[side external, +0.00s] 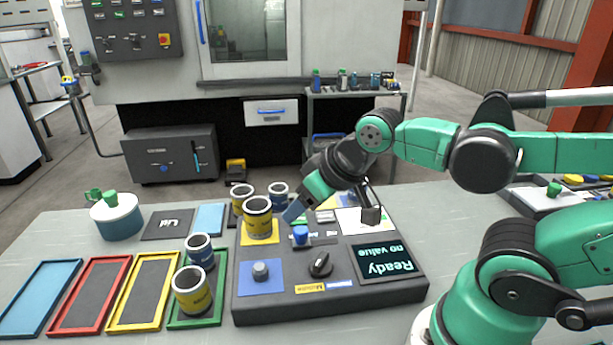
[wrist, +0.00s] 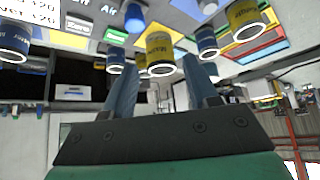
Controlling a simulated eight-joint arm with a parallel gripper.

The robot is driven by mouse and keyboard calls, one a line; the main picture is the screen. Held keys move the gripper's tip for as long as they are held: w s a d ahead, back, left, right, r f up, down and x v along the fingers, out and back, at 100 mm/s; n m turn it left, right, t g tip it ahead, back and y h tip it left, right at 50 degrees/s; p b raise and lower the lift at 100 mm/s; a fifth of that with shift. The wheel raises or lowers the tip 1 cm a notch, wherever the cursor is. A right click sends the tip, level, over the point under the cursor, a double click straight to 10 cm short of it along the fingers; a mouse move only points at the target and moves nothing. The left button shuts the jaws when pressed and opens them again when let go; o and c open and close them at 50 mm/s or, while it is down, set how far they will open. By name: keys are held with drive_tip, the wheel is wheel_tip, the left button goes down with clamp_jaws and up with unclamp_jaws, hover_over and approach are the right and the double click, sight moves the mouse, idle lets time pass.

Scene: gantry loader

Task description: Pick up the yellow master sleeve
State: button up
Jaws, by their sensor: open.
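The yellow master sleeve (side external: 257,222) stands upright on a yellow pad on the dark gauge console (side external: 330,300). In the wrist view, which looks upside down, the sleeve (wrist: 160,48) with its lettering shows beyond and between my fingertips. My gripper (side external: 294,210) is right of the sleeve and apart from it. Its two blue-grey fingers (wrist: 161,72) are open with nothing between them. In the side view the gripper is partly hidden by its own wrist.
Close by stand another yellow sleeve (side external: 238,192) and a blue sleeve (side external: 278,188). A blue sleeve (side external: 199,246) and a yellow sleeve (side external: 191,292) stand in the green tray (side external: 222,318). A blue knob (side external: 300,235) rises near my fingers. A display (side external: 388,263) reads "Ready, no value".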

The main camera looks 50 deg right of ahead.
drive_tip(key=shift+o, duration=0.2)
drive_tip(key=o, duration=0.7)
drive_tip(key=m+g, duration=0.3)
drive_tip(key=m, duration=1)
approach(257, 214)
wheel_tip(257, 214, down, 2)
drive_tip(key=d, duration=0.1)
drive_tip(key=w+f+m+g, duration=0.1)
drive_tip(key=m, duration=0.3)
drive_tip(key=w+f+m+g, duration=0.1)
drive_tip(key=w+m, duration=0.1)
drive_tip(key=m, duration=0.2)
drive_tip(key=w+d+m, duration=0.1)
drive_tip(key=m, duration=0.2)
drive_tip(key=shift+w+f+m+g+y, duration=0.2)
drive_tip(key=shift+f+m+g+y, duration=0.2)
drive_tip(key=shift+w+f+m, duration=0.3)
drive_tip(key=shift+f+m, duration=0.1)
drive_tip(key=shift+m, duration=0.6)
drive_tip(key=shift+w+f, duration=0.1)
drive_tip(key=shift+f, duration=0.25)
drive_tip(key=shift+w+a+f, duration=0.1)
drive_tip(key=shift+a+f, duration=0.05)
drive_tip(key=shift+f, duration=1.05)
drive_tip(key=shift+w+a+f, duration=0.1)
drive_tip(key=shift+f, duration=1.1)
